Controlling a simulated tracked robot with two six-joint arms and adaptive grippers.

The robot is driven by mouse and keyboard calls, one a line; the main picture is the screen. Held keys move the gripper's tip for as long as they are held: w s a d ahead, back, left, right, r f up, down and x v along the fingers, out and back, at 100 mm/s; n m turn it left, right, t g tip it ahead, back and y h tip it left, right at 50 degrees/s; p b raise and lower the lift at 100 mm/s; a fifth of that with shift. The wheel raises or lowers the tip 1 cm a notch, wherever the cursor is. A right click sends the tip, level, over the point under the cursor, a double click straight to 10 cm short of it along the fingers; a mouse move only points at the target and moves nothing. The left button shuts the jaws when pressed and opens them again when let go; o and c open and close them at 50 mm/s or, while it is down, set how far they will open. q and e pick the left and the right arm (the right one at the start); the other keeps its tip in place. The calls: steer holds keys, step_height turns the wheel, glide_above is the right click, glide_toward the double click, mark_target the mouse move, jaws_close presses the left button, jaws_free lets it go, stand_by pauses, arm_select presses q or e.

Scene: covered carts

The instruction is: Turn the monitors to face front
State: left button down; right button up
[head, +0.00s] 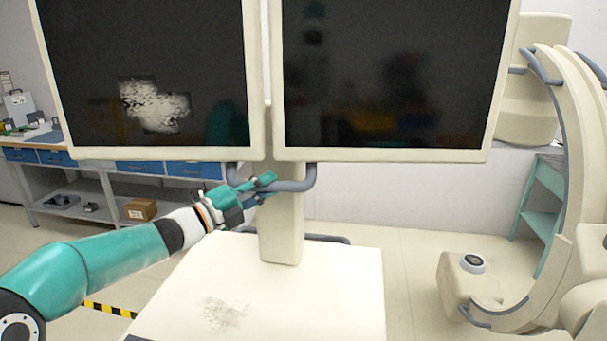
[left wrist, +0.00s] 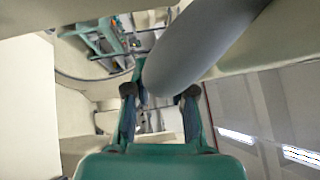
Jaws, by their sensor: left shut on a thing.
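Two dark monitors in cream frames stand side by side on one column, the left monitor (head: 150,75) and the right monitor (head: 390,75). Both screens show toward me, the left one slightly angled. A grey-blue handle bar (head: 298,184) hangs under their inner lower corners, in front of the cream column (head: 281,230). My left gripper (head: 262,188) is at the left part of this handle and shut on it. In the left wrist view the handle (left wrist: 195,50) looms large between and beyond the fingers (left wrist: 158,95). My right gripper is not in view.
A cream cart top (head: 270,290) with a brown smudge lies below the monitors. A large curved C-arm machine (head: 575,150) stands at the right. A workbench (head: 110,165) with blue drawers and a cardboard box (head: 140,209) is at the left. Floor between cart and C-arm looks clear.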

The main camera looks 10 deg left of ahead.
arm_select(q)
steer(key=shift+w+a+r+h+p, duration=0.1)
steer(key=shift+a+r+h+p, duration=0.1)
steer(key=shift+a, duration=0.3)
steer(key=shift+a+r+h+p, duration=0.1)
steer(key=shift+a+r+p, duration=0.1)
steer(key=shift+a, duration=0.25)
steer(key=shift+a+f+m+g+h, duration=0.4)
steer(key=shift+a+m+g+h, duration=0.1)
steer(key=shift+m+g, duration=0.15)
steer(key=shift+d, duration=0.1)
steer(key=c, duration=1)
jaws_free()
steer(key=shift+s+d+f, duration=0.1)
steer(key=shift+s, duration=0.1)
steer(key=v, duration=1.2)
